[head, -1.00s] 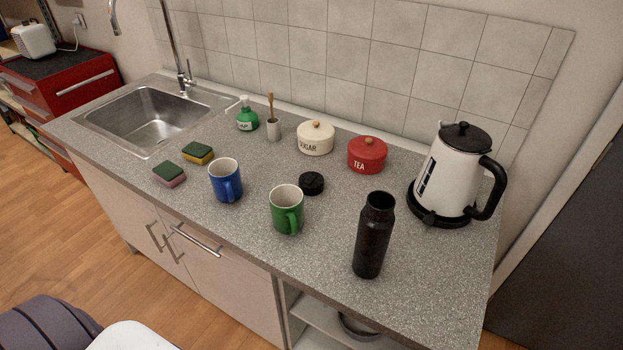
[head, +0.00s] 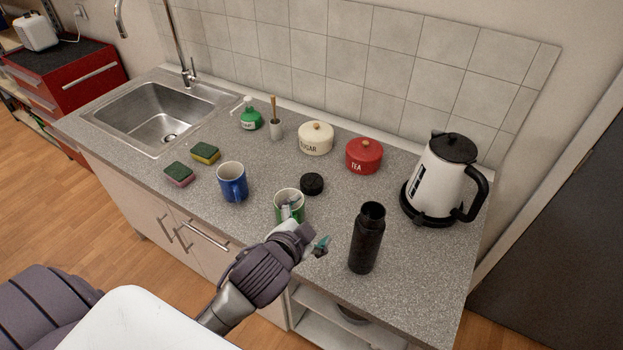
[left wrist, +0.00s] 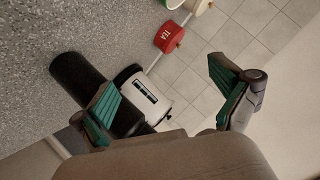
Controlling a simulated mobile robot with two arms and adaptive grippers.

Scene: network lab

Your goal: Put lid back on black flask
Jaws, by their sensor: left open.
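The black flask (head: 366,238) stands upright and open-topped on the grey counter, near its front edge at the right. Its round black lid (head: 312,184) lies on the counter behind the green mug. My left gripper (head: 308,231) is open and empty, in front of the green mug and left of the flask. In the left wrist view my teal-padded fingertips (left wrist: 167,105) are spread apart, and the flask (left wrist: 88,85) shows partly behind one finger. The lid cannot be made out in that view. My right gripper is not in view.
A green mug (head: 289,205), partly hidden by my left gripper, and a blue mug (head: 232,183) stand left of the flask. A red tea jar (head: 364,156), a sugar jar (head: 316,139) and a white kettle (head: 437,178) stand behind. Counter between lid and flask is clear.

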